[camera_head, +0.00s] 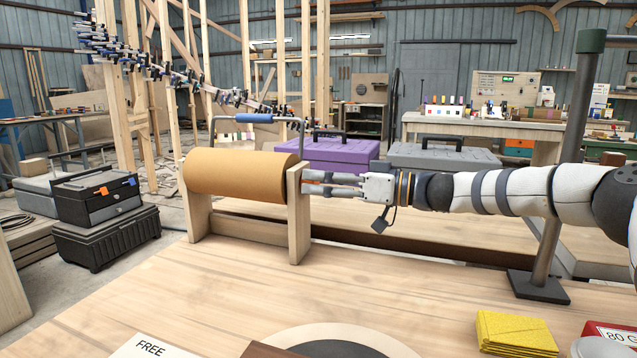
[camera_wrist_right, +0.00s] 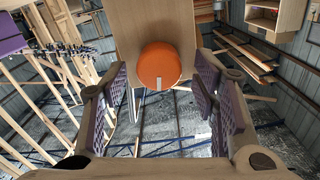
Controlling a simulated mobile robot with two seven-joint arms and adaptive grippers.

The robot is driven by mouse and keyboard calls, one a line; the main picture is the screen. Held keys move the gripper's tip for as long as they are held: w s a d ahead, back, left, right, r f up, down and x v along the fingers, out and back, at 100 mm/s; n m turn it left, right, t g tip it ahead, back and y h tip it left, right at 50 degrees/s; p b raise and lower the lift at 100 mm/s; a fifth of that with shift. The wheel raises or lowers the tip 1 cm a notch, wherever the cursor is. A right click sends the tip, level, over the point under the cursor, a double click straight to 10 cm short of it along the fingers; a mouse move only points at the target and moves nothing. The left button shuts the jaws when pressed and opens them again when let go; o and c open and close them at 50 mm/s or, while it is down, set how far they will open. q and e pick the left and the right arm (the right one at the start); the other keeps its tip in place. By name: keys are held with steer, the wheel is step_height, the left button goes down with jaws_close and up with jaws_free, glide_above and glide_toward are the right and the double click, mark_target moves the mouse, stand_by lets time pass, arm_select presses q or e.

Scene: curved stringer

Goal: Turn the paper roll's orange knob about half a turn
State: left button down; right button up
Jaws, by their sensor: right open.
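The brown paper roll (camera_head: 238,174) lies level in a wooden stand (camera_head: 298,215) on the bench. Its orange knob (camera_wrist_right: 159,65) shows in the right wrist view, on the wooden end panel (camera_wrist_right: 150,24). A pale mark on the knob points down in that view. My right gripper (camera_head: 318,183) is at the right end of the stand, its fingers pointing left toward the panel. The fingers are open, one on each side of the knob in the wrist view, with gaps on both sides. My left gripper is not in view.
A dark post on a base plate (camera_head: 539,287) stands on the bench near my right arm. A blue-handled bar (camera_head: 258,118) spans above the roll. Yellow pads (camera_head: 514,334) lie at the front right. The bench middle is clear.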

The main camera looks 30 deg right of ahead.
steer(key=shift+w+a, duration=0.2)
steer(key=shift+w, duration=0.15)
steer(key=c, duration=1.2)
steer(key=shift+o, duration=0.2)
